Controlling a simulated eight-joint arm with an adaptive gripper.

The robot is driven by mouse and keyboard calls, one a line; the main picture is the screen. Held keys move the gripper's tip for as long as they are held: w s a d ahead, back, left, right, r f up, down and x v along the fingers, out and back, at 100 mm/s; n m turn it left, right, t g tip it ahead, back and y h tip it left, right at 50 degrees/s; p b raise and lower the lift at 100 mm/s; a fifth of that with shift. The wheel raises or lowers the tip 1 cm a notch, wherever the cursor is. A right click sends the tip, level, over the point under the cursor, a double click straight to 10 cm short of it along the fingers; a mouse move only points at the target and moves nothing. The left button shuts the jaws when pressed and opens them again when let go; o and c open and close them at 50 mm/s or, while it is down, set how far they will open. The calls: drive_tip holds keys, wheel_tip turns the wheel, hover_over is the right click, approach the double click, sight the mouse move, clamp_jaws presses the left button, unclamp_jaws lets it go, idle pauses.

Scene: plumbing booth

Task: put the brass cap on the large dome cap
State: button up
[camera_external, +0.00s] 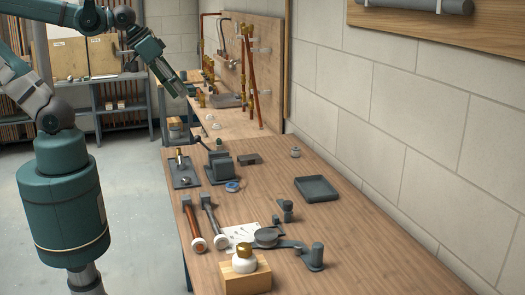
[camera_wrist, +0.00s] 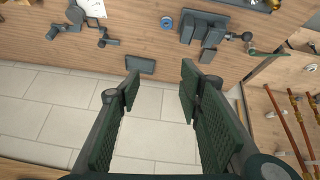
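A brass-coloured cap (camera_external: 244,249) rests on top of a white dome-shaped cap (camera_external: 244,264), which I take for the large dome cap. The white dome stands on a wooden block (camera_external: 246,280) at the near end of the bench. My gripper (camera_external: 186,93) is high above the far part of the bench, well away from both. In the wrist view my gripper (camera_wrist: 160,92) shows two dark green padded fingers spread wide, with nothing between them. Neither cap can be made out in the wrist view.
The wooden bench holds a vise (camera_external: 221,168), a dark tray (camera_external: 317,189), a blue ring (camera_external: 232,186), two long-handled tools (camera_external: 192,222) and a grey swivel-arm fixture (camera_external: 290,245). The block wall borders the right side. Copper pipes (camera_external: 250,75) stand on the far board.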

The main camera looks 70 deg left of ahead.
drive_tip(key=shift+s+a+f+m+t, duration=0.2)
drive_tip(key=shift+s+a+m, duration=0.1)
drive_tip(key=shift+s+a, duration=0.3)
drive_tip(key=shift+s+a+f+m+t, duration=0.15)
drive_tip(key=shift+s+a+m, duration=0.2)
drive_tip(key=shift+a, duration=0.3)
